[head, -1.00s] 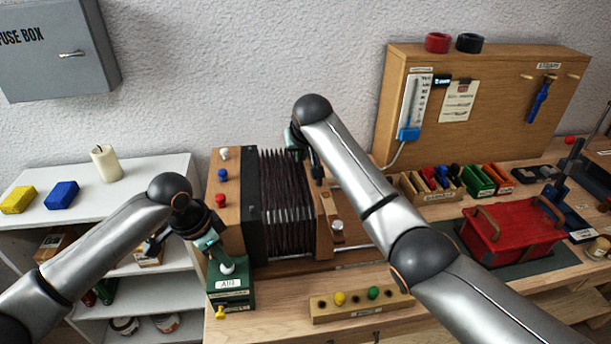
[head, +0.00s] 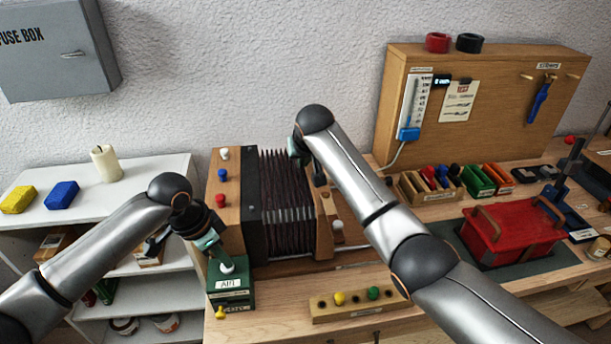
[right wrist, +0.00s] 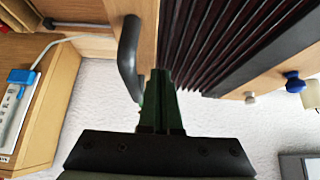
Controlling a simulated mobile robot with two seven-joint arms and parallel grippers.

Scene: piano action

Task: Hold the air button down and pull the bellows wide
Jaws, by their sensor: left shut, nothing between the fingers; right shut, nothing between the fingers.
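The bellows (head: 285,205), dark pleats between a wooden left block (head: 228,215) and a narrower wooden right block (head: 324,225), stands on the bench. The pleats also show in the right wrist view (right wrist: 225,40). A green box labelled AIR (head: 232,290) carries the white air button (head: 227,267). My left gripper (head: 219,260) is shut, its tips at the button; I cannot tell if it is pressed. My right gripper (right wrist: 160,80) is shut beside a black handle (right wrist: 130,55) on the right block, with no clear grip on it. In the head view my arm partly hides it.
A wooden strip with yellow and green pegs (head: 355,304) lies in front of the bellows. A red lidded box (head: 510,235) and small trays (head: 430,190) stand to the right. A gauge board (head: 490,110) stands behind, and a white shelf (head: 120,205) at left.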

